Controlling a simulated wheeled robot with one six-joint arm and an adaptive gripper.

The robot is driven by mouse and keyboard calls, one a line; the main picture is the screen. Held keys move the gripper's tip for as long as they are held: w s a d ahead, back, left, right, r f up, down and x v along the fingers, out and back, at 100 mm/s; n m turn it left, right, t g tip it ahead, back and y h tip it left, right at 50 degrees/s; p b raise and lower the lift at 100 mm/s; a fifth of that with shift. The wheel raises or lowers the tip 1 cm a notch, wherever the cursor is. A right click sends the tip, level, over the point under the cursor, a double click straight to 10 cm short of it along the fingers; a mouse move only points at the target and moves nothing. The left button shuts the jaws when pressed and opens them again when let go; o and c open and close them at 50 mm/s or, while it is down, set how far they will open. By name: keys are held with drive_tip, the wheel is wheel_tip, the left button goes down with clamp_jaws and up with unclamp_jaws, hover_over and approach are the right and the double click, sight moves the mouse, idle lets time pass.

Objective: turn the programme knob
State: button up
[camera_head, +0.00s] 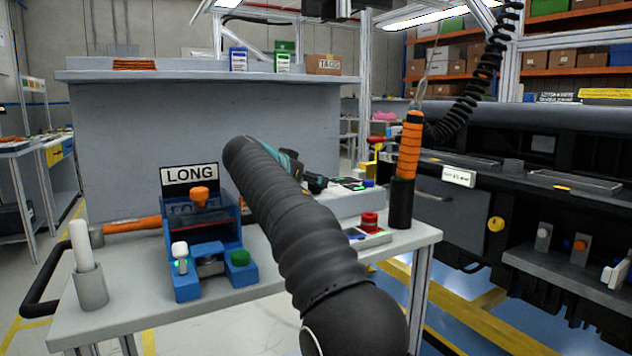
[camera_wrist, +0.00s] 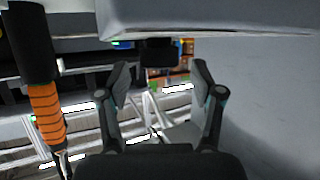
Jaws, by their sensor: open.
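In the wrist view, which looks upside down, a short black knob (camera_wrist: 160,52) stands out from a pale grey surface. It lies in the gap between my fingertips, seemingly just beyond them. My gripper (camera_wrist: 160,72) is open, with a finger on either side of the knob and visible space on both sides; I see no contact. In the head view my arm hides much of my gripper (camera_head: 313,182), which is beside a grey box (camera_head: 345,205) on the bench. I cannot clearly pick out the knob there.
An orange-gripped tool (camera_head: 410,150) stands in a black holder (camera_head: 400,205) right of the box; it also shows in the wrist view (camera_wrist: 47,110). A red button (camera_head: 369,219) sits in front. A blue fixture (camera_head: 205,245) and a grey cup (camera_head: 90,288) stand left.

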drive_tip(key=shift+x, duration=1.5)
drive_tip(key=c, duration=1.2)
drive_tip(key=shift+o, duration=0.2)
